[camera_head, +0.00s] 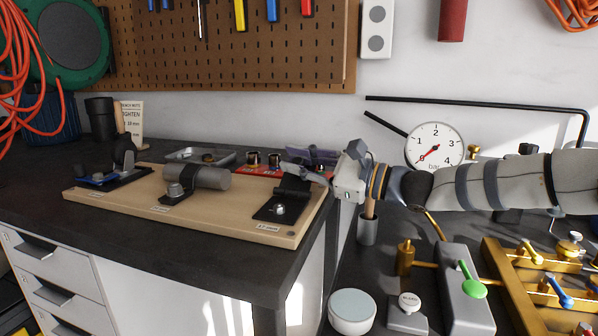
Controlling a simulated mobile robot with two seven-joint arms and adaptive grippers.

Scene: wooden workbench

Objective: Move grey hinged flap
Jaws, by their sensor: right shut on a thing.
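A light wooden board (140,206) lies on the dark bench and carries several fixtures. At its right end is a black hinged fixture (271,207) with a metal knob on its base. A grey flap (301,172) sticks up at the top of this fixture, tilted, and is partly covered by my gripper. My right gripper (318,166) comes in from the right and is shut on the grey flap; the exact finger contact is small and hard to see. My left gripper is not in view.
A grey cylinder (210,178) lies mid-board, and a black fixture with a blue part (98,179) sits at the left. A red tray (258,170) is behind. A gauge (434,146), a white round device (352,309) and brass valves (531,252) stand at the right.

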